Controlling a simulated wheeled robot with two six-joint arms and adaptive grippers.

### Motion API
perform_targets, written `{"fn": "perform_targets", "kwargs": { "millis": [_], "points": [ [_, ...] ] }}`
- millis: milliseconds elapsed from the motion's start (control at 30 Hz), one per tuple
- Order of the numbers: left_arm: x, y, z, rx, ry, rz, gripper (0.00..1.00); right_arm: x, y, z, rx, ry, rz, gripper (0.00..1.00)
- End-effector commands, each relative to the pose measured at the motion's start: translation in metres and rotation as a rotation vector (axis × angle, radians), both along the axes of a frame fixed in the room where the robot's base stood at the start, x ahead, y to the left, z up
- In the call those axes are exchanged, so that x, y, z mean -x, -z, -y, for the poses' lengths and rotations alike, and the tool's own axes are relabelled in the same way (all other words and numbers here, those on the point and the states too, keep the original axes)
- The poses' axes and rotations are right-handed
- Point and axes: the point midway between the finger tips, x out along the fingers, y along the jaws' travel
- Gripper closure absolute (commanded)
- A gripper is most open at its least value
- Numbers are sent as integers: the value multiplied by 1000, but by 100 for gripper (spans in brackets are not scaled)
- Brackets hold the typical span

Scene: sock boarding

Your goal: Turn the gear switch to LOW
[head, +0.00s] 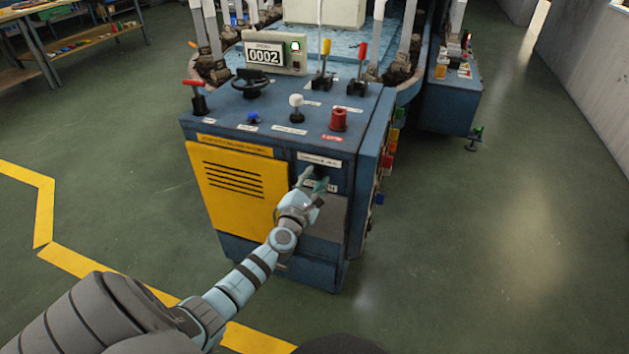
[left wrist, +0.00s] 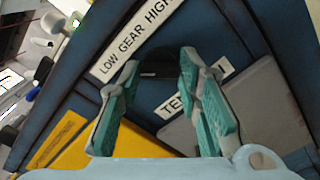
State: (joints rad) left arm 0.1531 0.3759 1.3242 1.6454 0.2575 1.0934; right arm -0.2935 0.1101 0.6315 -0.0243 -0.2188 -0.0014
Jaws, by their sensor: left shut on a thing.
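The gear switch (left wrist: 160,68) is a dark knob on the blue front panel, below a white label (left wrist: 134,40) reading LOW GEAR HIGH. My left gripper (left wrist: 160,72) has its teal-padded fingers on either side of the knob and is shut on it. The knob's pointer is too dark to read, so I cannot tell which way it is set. In the head view my left gripper (head: 314,182) reaches the right part of the machine's front, under the white label (head: 319,160), and covers most of the switch. My right gripper is not in view.
The yellow door (head: 238,188) is left of my gripper. Above are a red button (head: 339,119), a white knob (head: 296,108), levers (head: 326,62) and a counter (head: 274,55) reading 0002. A second label (left wrist: 190,98), partly covered, is below the switch.

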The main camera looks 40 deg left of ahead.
Motion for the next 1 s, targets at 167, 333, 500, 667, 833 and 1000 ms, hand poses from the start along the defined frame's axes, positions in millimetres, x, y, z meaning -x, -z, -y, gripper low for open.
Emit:
{"fn": "perform_targets", "kwargs": {
  "millis": [167,333,500,667,833,1000],
  "points": [
    [1,2,1,17,1,2,96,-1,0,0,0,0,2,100],
    [1,2,1,18,1,2,96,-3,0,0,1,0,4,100],
    [1,2,1,18,1,1,62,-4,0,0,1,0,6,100],
    [0,1,0,16,0,3,48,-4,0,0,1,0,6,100],
    [0,1,0,15,0,4,48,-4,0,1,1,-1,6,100],
    [13,1,5,12,1,4,48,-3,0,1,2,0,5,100]
  ]
}}
